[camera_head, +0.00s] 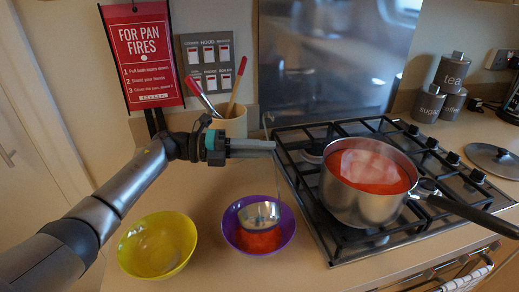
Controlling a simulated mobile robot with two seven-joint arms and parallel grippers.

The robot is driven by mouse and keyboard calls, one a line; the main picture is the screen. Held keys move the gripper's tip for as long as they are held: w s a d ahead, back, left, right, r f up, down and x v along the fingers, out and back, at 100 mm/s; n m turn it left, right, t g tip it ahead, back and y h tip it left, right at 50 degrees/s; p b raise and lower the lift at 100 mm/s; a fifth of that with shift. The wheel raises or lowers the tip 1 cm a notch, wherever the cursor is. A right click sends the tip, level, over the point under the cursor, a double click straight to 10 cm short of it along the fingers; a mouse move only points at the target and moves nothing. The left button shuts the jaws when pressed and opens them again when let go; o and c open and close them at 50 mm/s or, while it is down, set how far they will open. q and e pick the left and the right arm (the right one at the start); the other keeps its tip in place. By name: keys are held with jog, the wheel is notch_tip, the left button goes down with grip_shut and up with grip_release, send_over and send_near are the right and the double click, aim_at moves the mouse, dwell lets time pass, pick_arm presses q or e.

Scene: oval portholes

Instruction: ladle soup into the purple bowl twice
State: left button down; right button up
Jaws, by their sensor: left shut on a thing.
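My left gripper (262,147) reaches in from the left above the counter and is shut on the thin handle of a ladle. The ladle's metal bowl (262,213) hangs low over the purple bowl (231,236), at the far right part of its inside. Red soup (258,240) lies in the bottom of the purple bowl. I cannot tell whether the ladle holds soup. The steel pot (350,204) stands on the hob to the right, with red soup (377,170) inside and light steam above it. My right gripper is not in view.
A yellow bowl (137,267) stands left of the purple bowl and looks empty. The pot's long black handle (470,214) points right. A utensil holder (236,124) stands behind my gripper. A lid (493,157) lies right of the gas hob (292,142).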

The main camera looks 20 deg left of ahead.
pick_arm(q)
jog(key=s+d+r+m+t+y+p, duration=0.25)
jog(key=s+d+r+m+p, duration=0.45)
jog(key=s+r+m+p, duration=0.35)
notch_tip(320, 180, up, 11)
jog(key=m+p, duration=0.2)
jog(key=p, duration=0.6)
jog(key=shift+d+y+p, duration=0.2)
jog(key=shift+y+p, duration=0.1)
jog(key=shift+y, duration=0.15)
jog(key=shift+w, duration=0.1)
dwell(0.4)
